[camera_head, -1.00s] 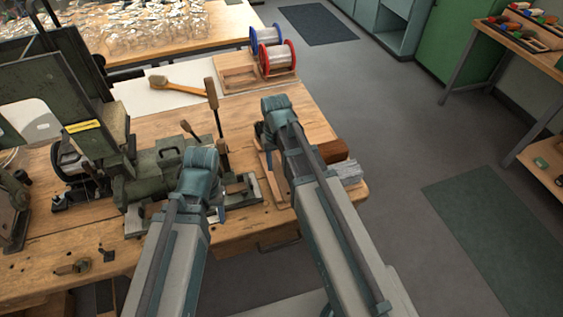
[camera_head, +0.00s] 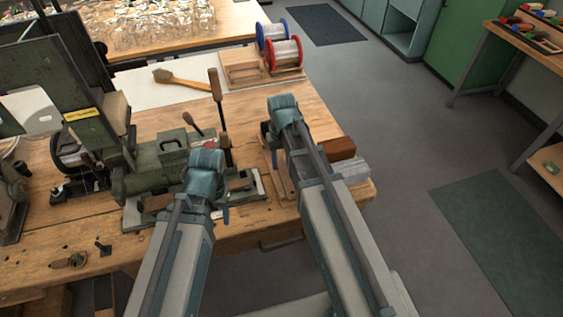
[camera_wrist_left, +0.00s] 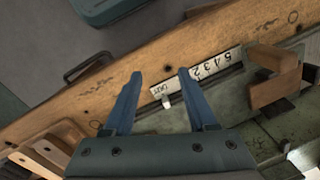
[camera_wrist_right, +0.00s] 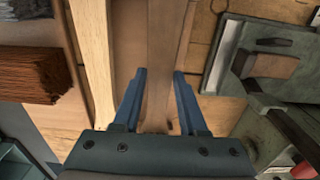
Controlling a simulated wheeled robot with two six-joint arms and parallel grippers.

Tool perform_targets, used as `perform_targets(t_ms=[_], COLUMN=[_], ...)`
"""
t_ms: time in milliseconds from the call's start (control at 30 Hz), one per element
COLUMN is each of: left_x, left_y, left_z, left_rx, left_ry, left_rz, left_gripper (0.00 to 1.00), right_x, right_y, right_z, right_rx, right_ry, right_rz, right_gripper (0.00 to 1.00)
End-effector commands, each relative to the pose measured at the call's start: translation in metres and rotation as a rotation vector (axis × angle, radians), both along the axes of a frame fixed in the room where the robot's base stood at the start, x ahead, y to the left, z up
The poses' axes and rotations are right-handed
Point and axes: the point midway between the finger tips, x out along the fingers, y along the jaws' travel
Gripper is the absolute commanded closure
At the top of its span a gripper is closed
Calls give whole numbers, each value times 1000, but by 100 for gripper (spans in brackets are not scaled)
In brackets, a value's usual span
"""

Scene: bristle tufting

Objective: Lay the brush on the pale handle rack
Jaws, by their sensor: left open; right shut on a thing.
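The pale handle rack (camera_head: 283,182) stands at the bench's right front, low wooden strips partly hidden by my right arm. A pale strip (camera_wrist_right: 92,60) also shows in the right wrist view. My right gripper (camera_head: 266,135) is over that area, shut on a flat brown wooden piece (camera_wrist_right: 162,50); I cannot tell whether bristles are on it. A brush (camera_head: 180,80) with tan bristles and a wooden handle lies on the white sheet at the back. My left gripper (camera_wrist_left: 155,85) is open and empty above the green machine's numbered scale (camera_wrist_left: 195,72).
The green machine (camera_head: 150,175) with upright wooden levers stands left of the rack. A reddish-brown bristle bundle (camera_head: 341,148) and a grey block (camera_head: 352,169) lie at the bench's right edge. Two spools (camera_head: 284,54) stand behind. Bare bench (camera_head: 255,105) lies between.

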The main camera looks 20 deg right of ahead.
Motion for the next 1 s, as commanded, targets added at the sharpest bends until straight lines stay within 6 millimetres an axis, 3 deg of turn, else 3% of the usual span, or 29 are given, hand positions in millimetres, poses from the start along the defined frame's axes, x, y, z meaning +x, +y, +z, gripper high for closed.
perform_targets(t_ms=[67, 100, 233, 667, 1000], left_x=[0, 0, 0, 0, 0], left_y=[0, 0, 0, 0, 0], left_z=[-4, -3, -2, 1, 34], left_rx=[0, 0, 0, 0, 0], left_ry=[0, 0, 0, 0, 0], left_rz=[0, 0, 0, 0, 0], left_gripper=[43, 43, 43, 43, 43], right_x=[0, 0, 0, 0, 0], right_y=[0, 0, 0, 0, 0], right_z=[-4, -3, -2, 1, 34], right_rx=[0, 0, 0, 0, 0], right_ry=[0, 0, 0, 0, 0], right_rz=[0, 0, 0, 0, 0], right_gripper=[100, 53, 29, 28, 28])
